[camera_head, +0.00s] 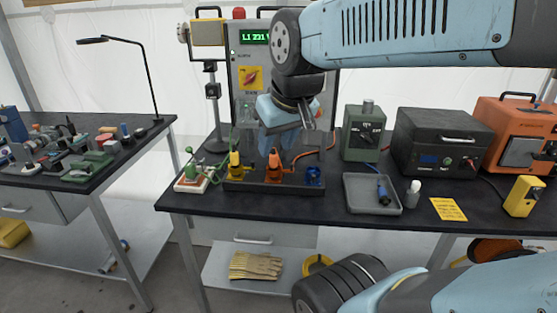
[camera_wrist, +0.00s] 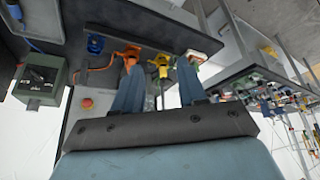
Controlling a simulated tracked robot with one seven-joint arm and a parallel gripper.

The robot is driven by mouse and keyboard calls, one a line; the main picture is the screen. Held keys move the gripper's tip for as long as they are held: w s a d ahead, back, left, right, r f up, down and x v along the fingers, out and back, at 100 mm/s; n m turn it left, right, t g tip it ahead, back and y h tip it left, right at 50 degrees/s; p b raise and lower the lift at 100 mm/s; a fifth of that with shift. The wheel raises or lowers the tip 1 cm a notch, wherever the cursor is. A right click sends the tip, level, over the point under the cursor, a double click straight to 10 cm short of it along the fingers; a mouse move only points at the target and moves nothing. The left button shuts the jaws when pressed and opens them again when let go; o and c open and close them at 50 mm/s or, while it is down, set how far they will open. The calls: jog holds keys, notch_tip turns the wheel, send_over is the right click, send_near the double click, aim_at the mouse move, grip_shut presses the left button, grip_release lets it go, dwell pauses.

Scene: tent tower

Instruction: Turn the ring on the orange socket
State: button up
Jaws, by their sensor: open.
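The orange socket (camera_head: 273,168) stands upright on a dark strip on the workbench, between a yellow socket (camera_head: 235,166) and a blue socket (camera_head: 313,175). My gripper (camera_head: 283,150) points down just above and behind the orange socket. Its jaws are open and nothing shows between them in its grip. In the wrist view, the orange socket (camera_wrist: 128,51) is by the tip of the left finger of my gripper (camera_wrist: 158,66), and the yellow socket (camera_wrist: 160,64) appears between the fingers. I cannot tell whether a finger touches the orange socket; its ring is not clear.
A control panel (camera_head: 243,85) rises behind my gripper. An orange cable runs near the socket.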

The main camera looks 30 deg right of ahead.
jog(key=w+d+n+g, duration=0.1)
jog(key=w+d+n, duration=0.15)
jog(key=w, duration=0.35)
jog(key=w+d+n+g, duration=0.1)
jog(key=w+d+n, duration=0.1)
jog(key=w+d, duration=0.3)
jog(key=n+g, duration=0.3)
jog(key=n, duration=0.1)
send_over(280, 168)
jog(key=s+d, duration=0.3)
notch_tip(280, 168, down, 10)
jog(key=r, duration=0.1)
jog(key=f, duration=1.3)
jog(key=shift+w+d+f, duration=0.15)
jog(key=shift+w+f, duration=0.2)
jog(key=shift+c, duration=0.4)
grip_shut()
